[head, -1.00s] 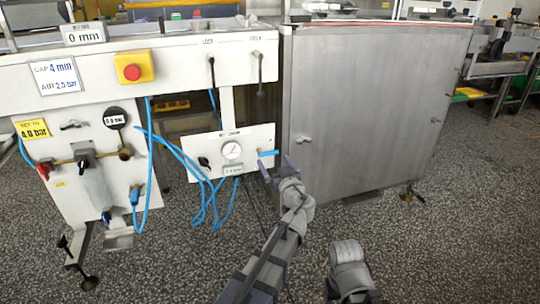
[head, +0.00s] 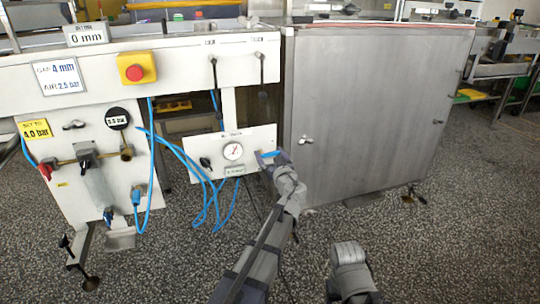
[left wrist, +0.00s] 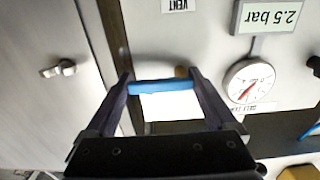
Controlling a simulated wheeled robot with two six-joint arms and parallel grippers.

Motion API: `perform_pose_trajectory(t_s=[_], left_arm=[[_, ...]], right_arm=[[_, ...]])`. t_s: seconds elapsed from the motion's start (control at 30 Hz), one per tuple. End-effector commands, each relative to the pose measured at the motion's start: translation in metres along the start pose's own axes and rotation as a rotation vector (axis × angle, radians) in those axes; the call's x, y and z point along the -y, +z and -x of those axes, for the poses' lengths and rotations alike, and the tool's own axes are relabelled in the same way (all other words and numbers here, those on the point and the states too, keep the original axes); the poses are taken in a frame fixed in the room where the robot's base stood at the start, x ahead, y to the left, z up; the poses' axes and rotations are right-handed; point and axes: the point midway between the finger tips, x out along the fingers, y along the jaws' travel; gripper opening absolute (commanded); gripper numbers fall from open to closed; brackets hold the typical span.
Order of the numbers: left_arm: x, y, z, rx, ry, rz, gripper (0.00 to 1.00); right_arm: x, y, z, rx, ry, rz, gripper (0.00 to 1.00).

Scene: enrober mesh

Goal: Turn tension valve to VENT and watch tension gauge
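The small white valve panel (head: 208,165) carries a round tension gauge (head: 233,151), with a blue valve handle (head: 270,153) at its right edge. My left gripper (head: 263,158) is at that handle. In the left wrist view, upside down, the blue handle (left wrist: 162,87) lies crosswise between the spread fingers, its ends close to both fingertips; contact is unclear. That view also shows the gauge (left wrist: 249,82) with a red needle, a plate reading 2.5 bar (left wrist: 270,17) and a VENT label (left wrist: 178,5). My right gripper is out of view; only part of that arm shows.
A large steel cabinet (head: 370,115) stands just right of the panel. Blue hoses (head: 207,195) hang left of and below it. A red stop button (head: 135,72) and another gauge (head: 117,118) are on the machine at left. The speckled floor in front is clear.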

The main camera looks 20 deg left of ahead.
Motion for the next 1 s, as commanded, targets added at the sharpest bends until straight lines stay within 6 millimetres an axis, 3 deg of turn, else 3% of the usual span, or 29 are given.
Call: perform_pose_trajectory(t_s=[0.03,0.3,0.67,1.0], left_arm=[[0.0,0.0,0.0,0.0,0.0,0.0,0.63],[0.0,0.0,0.0,0.0,0.0,0.0,0.34],[0.0,0.003,0.0,0.0,-0.001,-0.085,0.34],[0.002,0.011,0.001,0.0,-0.001,-0.372,0.34]], right_arm=[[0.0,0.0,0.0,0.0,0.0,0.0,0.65],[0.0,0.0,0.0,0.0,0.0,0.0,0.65],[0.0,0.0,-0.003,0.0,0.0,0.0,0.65],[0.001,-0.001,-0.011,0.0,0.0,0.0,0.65]])
